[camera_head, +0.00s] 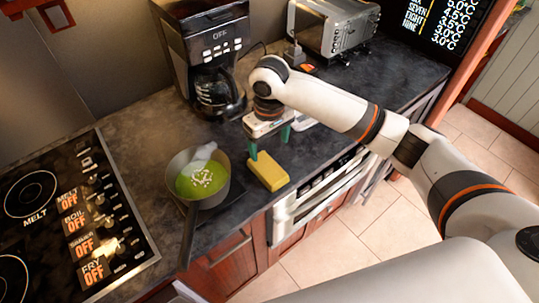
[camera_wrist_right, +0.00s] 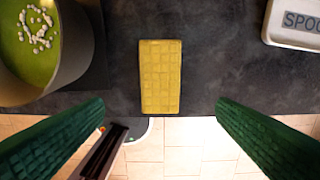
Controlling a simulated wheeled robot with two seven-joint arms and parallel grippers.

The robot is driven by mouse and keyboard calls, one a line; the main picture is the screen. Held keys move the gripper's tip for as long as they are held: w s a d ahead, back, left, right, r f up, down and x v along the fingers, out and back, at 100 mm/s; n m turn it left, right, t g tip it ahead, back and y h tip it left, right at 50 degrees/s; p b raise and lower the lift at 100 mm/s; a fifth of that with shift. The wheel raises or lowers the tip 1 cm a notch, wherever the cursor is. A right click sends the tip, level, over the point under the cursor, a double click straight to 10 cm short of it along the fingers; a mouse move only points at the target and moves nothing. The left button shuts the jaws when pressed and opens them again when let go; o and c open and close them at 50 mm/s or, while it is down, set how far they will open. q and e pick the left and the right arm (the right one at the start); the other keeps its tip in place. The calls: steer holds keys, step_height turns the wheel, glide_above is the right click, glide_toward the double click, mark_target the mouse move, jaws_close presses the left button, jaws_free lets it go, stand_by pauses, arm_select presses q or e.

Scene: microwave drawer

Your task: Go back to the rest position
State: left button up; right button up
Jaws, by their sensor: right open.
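My right gripper (camera_head: 268,144) is over the counter, with its green fingers apart and empty; they also show at both sides of the right wrist view (camera_wrist_right: 160,130). A yellow sponge-like block (camera_head: 268,171) lies on the counter just below the fingers. In the right wrist view the yellow block (camera_wrist_right: 160,77) lies between and beyond the fingertips, touching neither. My left gripper is in neither view.
A pot (camera_head: 200,190) with green contents stands left of the block, its handle toward the front edge. A coffee maker (camera_head: 205,60) and a toaster (camera_head: 333,27) stand behind. The stove (camera_head: 75,215) is at left. A drawer appliance (camera_head: 318,188) is under the counter (camera_head: 130,130).

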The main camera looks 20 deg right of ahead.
steer(key=shift+r, duration=0.55)
steer(key=shift+f, duration=0.1)
